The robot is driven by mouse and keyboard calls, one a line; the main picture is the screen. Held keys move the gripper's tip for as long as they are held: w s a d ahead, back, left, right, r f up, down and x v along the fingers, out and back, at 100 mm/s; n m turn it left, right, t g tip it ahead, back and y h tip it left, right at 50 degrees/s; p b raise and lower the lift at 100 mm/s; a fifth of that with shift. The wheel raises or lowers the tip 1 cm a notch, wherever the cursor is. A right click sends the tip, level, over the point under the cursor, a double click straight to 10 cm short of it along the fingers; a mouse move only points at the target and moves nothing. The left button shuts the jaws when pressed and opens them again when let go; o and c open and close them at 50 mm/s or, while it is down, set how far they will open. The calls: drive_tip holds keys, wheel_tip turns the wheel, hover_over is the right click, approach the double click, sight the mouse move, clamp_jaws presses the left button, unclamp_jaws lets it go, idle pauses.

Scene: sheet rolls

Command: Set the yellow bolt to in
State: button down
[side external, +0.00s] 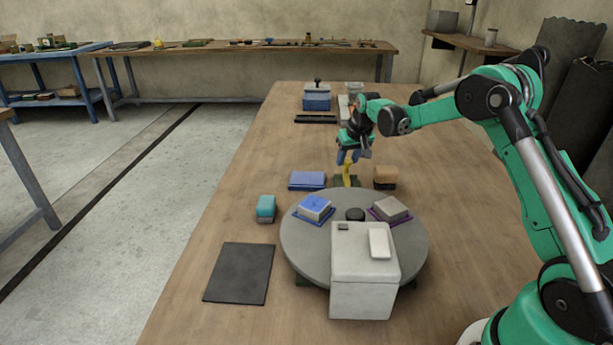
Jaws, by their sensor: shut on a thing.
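The yellow bolt (347,174) stands as a small upright yellow piece on a dark green base (346,183) at the far side of the round grey turntable. My gripper (348,160) points down right at its top and is shut on it. The fingers cover the upper part of the bolt. From this view I cannot tell whether the bolt is in or out.
A blue flat box (307,180) and a tan block (385,177) flank the bolt closely. A teal block (265,208) and black mat (239,273) lie left.

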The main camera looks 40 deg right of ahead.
sight(345, 176)
drive_tip(key=shift+s+a, duration=1.15)
drive_tip(key=shift+c, duration=2.3)
unclamp_jaws()
drive_tip(key=shift+r, duration=0.1)
drive_tip(key=shift+v, duration=2.75)
